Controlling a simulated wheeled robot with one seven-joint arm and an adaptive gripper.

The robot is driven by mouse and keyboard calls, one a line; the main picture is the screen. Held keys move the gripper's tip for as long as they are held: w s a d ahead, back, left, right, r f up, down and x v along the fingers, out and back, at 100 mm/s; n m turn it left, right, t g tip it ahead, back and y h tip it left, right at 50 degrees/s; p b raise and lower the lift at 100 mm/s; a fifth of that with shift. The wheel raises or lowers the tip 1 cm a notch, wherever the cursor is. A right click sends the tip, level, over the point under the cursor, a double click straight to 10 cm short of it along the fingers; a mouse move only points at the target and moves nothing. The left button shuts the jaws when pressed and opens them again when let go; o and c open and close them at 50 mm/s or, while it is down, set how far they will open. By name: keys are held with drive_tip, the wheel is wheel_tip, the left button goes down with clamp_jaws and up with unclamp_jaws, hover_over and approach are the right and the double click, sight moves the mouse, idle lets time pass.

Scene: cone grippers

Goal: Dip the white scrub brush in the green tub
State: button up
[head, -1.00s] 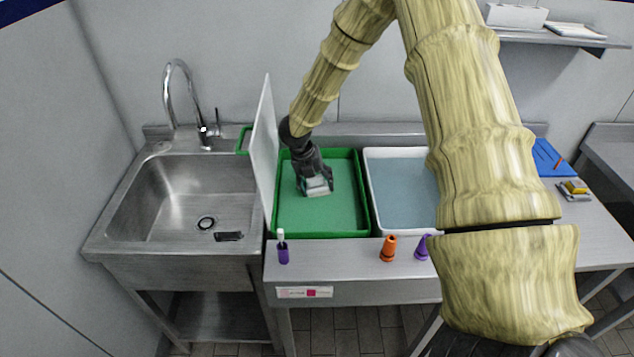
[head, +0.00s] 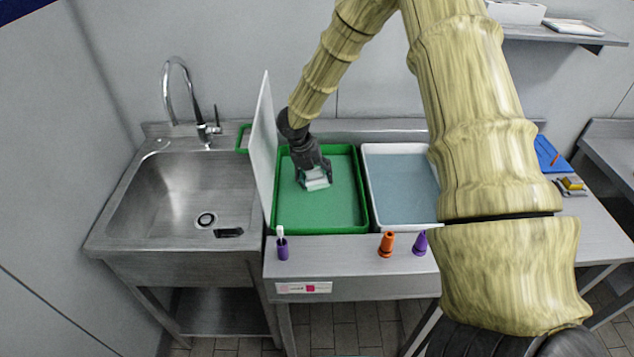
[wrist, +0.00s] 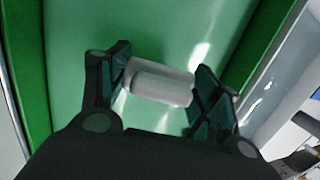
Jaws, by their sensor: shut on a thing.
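My gripper (head: 314,178) is inside the green tub (head: 322,231), over its left half near the back. It is shut on the white scrub brush (head: 316,183). In the wrist view the brush (wrist: 160,84) is a white rounded block lying between the two dark fingers, with the tub's green floor (wrist: 150,30) behind it. The underside of the brush is hidden, so I cannot tell whether it touches the tub's floor or any liquid.
A white upright panel (head: 263,150) stands along the tub's left side, beside the sink (head: 190,195). A white tub of bluish liquid (head: 402,185) is to the right.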

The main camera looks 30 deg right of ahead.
sight(316, 169)
drive_tip(key=shift+r+p, duration=2.35)
drive_tip(key=shift+r, duration=1.5)
drive_tip(key=shift+r, duration=0.15)
drive_tip(key=shift+r+p, duration=1.4)
drive_tip(key=shift+r, duration=0.5)
drive_tip(key=shift+f, duration=0.2)
